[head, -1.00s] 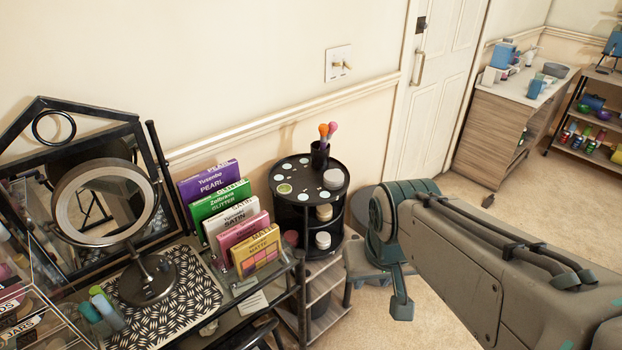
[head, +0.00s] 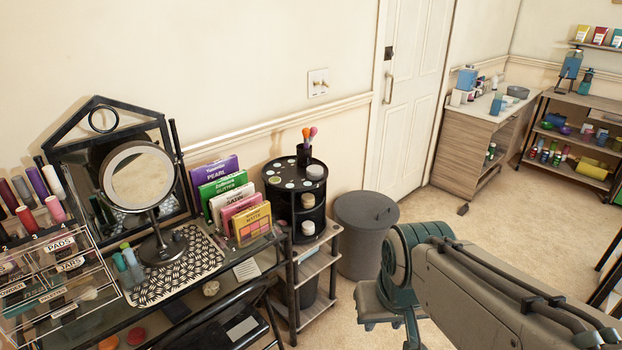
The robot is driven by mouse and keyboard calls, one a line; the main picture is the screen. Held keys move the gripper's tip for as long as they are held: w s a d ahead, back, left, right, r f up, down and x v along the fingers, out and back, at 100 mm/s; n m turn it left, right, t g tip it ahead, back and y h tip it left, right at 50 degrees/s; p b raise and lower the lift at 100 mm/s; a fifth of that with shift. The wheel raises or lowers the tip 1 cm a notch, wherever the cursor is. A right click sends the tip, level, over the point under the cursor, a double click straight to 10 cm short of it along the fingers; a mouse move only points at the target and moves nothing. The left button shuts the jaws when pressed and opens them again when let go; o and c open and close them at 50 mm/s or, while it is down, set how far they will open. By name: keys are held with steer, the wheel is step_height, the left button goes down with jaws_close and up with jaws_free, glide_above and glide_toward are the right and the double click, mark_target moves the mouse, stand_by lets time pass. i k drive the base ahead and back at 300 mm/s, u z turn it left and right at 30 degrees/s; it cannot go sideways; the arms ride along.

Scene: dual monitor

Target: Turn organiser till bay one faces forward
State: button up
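The organiser is most likely the round black tiered stand (head: 293,203), on top of a small shelf unit beside the dressing table. It is upright. Its top carries several pale round discs, a pale round tub (head: 315,171) and a black cup (head: 304,155) with orange and pink-purple tipped brushes. An open side with stacked pale jars (head: 308,214) faces toward the front right of the picture. No bay number can be read. My arm enters from the lower right, apart from the organiser.
A grey lidded bin (head: 366,237) stands right of the organiser, close behind my arm. A rack of coloured palettes (head: 233,204) and a round mirror (head: 138,180) stand to its left. Bare carpet (head: 470,230) lies to the right, before a wooden cabinet (head: 470,145).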

mark_target(286, 181)
steer(key=z, duration=0.85)
steer(key=i, duration=1.1)
steer(key=z, duration=0.65)
steer(key=i, duration=1.4)
steer(key=u, duration=1.3)
steer(key=i, duration=0.85)
steer(key=u, duration=1)
